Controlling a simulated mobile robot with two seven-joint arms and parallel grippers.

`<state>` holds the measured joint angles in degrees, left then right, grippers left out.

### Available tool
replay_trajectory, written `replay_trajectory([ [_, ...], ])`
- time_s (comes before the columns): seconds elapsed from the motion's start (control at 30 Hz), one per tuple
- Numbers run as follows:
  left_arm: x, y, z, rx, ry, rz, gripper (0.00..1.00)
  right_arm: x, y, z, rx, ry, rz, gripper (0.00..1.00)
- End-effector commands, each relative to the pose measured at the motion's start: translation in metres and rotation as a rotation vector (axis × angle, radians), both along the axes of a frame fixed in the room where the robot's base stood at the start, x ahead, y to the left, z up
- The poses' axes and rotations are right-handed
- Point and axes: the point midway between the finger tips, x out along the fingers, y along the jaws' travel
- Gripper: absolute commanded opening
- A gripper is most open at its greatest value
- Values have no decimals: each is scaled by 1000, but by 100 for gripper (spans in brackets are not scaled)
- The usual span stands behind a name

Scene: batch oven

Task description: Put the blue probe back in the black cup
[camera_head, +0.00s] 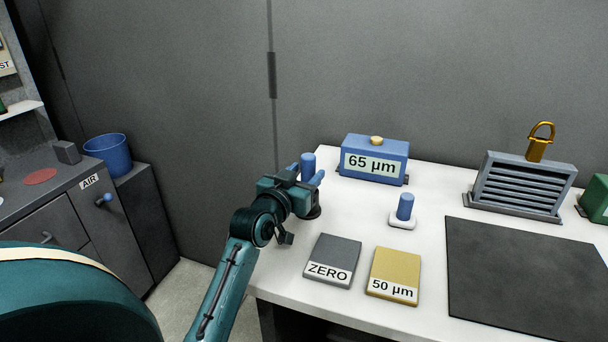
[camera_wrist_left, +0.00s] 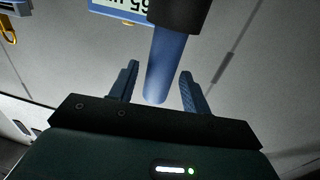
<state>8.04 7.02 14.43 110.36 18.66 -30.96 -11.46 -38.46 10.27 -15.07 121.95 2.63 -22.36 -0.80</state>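The blue probe (camera_head: 308,161) stands upright at the white table's left end. Its lower end is in the black cup (camera_head: 314,212), which is partly hidden behind my gripper in the head view. In the wrist view, which is upside down, the probe (camera_wrist_left: 160,65) runs out of the black cup (camera_wrist_left: 180,12). My left gripper (camera_head: 306,176) is around the upper part of the probe. Its fingers (camera_wrist_left: 160,72) are open, one on each side, with a narrow gap visible on both sides. My right gripper is not in view.
A blue 65 µm gauge box (camera_head: 372,162) stands behind the cup. A short blue cylinder on a white base (camera_head: 403,221) is to the right. ZERO (camera_head: 335,255) and 50 µm (camera_head: 394,270) plates lie in front, beside a dark mat (camera_head: 525,280).

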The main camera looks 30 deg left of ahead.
Motion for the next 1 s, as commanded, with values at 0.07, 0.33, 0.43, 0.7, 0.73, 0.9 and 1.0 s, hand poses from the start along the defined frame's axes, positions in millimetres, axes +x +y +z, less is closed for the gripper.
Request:
replay_trajectory([
  [0.07, 0, 0, 0, 0, 0, 0, 51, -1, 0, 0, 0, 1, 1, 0],
  [0.33, -1, 0, 4, 0, -1, 0, 51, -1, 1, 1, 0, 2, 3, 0],
  [0.43, -14, -1, 2, 1, 0, 0, 51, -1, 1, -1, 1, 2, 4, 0],
  [0.7, -71, -7, 1, 0, 1, 1, 51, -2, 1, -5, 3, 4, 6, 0],
  [0.73, -78, -8, 1, 0, 2, 0, 51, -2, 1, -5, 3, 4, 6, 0],
  [0.9, -105, -11, 2, 0, 1, 1, 51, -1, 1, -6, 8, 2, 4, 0],
  [1.0, -114, -12, 3, -1, 0, 1, 51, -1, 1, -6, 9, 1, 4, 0],
])
